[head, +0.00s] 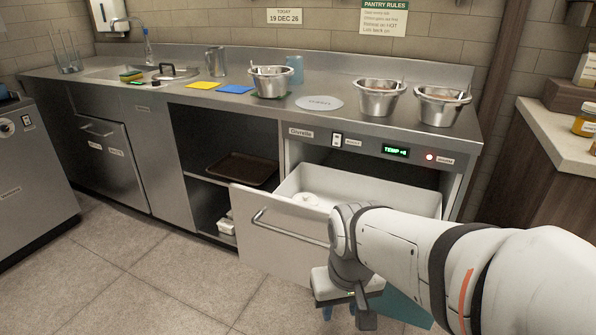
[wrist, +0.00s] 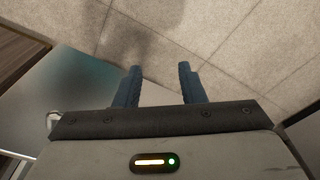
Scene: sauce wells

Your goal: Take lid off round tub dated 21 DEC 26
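My arm covers part of the drawer, so other contents may be hidden. My gripper (head: 345,312) hangs outside the drawer, low in front of it, pointing down. In the wrist view my gripper (wrist: 160,78) has its two blue fingers apart with only floor between them. No tub shows in the wrist view.
The counter holds several steel pots (head: 378,98), a grey disc (head: 320,103), a yellow cloth (head: 203,85) and a blue cloth (head: 235,89). A wall sign (head: 285,16) reads today 19 DEC 26. A brown tray (head: 240,170) lies on the open shelf. Floor (head: 130,260) is clear at left.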

